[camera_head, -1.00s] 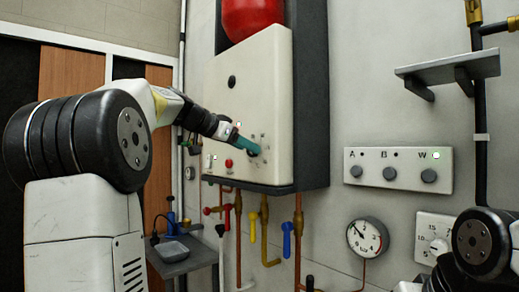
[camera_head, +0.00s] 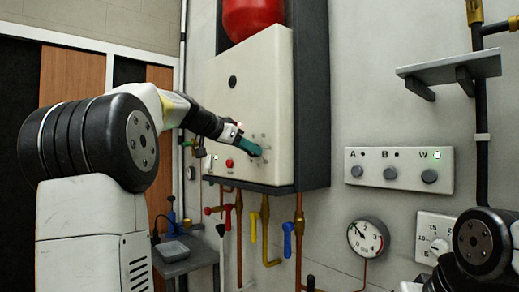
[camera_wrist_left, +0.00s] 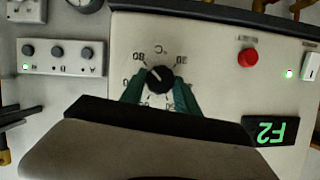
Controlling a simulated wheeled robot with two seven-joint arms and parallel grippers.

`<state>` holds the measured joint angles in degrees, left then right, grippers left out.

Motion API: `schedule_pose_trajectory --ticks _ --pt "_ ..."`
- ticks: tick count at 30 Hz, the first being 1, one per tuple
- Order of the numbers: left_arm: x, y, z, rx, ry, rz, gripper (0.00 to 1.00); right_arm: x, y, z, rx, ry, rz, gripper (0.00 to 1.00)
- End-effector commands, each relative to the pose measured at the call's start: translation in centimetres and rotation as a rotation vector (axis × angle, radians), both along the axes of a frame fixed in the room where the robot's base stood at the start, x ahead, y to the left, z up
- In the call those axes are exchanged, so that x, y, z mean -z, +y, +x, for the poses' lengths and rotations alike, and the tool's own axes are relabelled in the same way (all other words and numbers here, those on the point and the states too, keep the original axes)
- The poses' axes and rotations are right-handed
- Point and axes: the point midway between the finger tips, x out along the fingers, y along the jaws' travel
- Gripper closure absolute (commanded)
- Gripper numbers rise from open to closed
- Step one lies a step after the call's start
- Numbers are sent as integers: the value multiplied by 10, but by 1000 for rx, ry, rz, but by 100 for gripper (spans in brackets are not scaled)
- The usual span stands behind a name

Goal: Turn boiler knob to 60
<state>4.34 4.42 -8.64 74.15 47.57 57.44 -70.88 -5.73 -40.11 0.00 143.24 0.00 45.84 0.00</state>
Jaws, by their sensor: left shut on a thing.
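The boiler (camera_head: 265,85) is a pale panel with a dark side on the wall. Its black knob (camera_wrist_left: 159,78) sits on the lower panel, inside a ring of numbers seen upside down in the left wrist view. The knob's white mark points up and left there, toward the number that looks like 80. My left gripper (camera_head: 252,150) has teal fingers. It is shut on the knob, with one finger on each side in the left wrist view (camera_wrist_left: 160,95). The fingers and wrist hide some of the numbers. My right gripper is out of view.
A red button (camera_head: 229,163) and a green display (camera_wrist_left: 272,132) are near the knob. Pipes with coloured valve handles (camera_head: 287,228) hang below the boiler. A switch box (camera_head: 398,171), a shelf (camera_head: 449,67) and a gauge (camera_head: 368,237) are on the wall to the right.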

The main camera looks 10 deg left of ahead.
Motion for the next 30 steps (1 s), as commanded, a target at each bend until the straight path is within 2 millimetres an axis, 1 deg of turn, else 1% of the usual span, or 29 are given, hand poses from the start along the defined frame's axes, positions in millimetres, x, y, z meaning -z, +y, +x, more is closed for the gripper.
schedule_pose_trajectory --ticks 5,11,30 --pt "0 1 1 -1 39 -49 100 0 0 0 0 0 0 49" --pt "0 3 2 -2 125 -160 100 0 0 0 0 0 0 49" --pt "2 7 4 -1 497 -637 100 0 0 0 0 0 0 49"
